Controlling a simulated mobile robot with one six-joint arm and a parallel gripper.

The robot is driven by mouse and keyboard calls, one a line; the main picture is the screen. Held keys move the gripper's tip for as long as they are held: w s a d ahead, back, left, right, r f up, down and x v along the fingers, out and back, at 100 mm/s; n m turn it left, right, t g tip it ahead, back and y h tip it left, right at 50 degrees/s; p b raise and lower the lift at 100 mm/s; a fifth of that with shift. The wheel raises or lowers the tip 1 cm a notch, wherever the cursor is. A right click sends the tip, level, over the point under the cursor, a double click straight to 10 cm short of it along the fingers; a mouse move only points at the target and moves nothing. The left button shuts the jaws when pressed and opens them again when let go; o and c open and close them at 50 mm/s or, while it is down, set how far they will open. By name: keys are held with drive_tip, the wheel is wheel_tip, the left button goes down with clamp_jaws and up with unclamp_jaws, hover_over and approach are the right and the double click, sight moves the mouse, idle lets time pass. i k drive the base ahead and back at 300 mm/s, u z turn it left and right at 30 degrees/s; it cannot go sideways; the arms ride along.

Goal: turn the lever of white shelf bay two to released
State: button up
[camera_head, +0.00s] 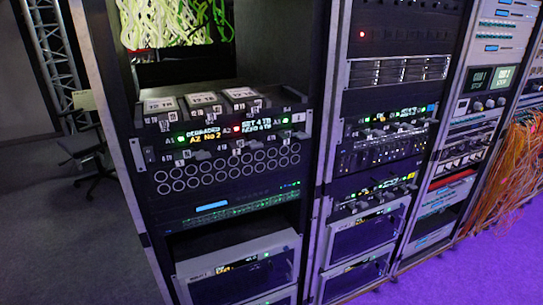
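My gripper is not in view. A black drive shelf with white ears (138,154) sits at mid height in the left rack. A red light (237,128) shows near the A2 label, and green lights show to either side. Small grey tabs that look like levers (202,155) stick out along the shelf's lower edge. I cannot tell which tab belongs to bay two, or its position.
Three boxes marked "12 TB" (201,100) lie above the shelf. A similar lit unit (395,115) is in the middle rack. Orange cables (510,170) hang at the right. A chair (88,150) stands at the left. Open floor (70,240) lies left of the racks.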

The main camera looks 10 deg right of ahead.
sight(253, 144)
drive_tip(key=k, duration=1.55)
drive_tip(key=u, duration=1.1)
drive_tip(key=i, duration=1)
drive_tip(key=z, duration=0.05)
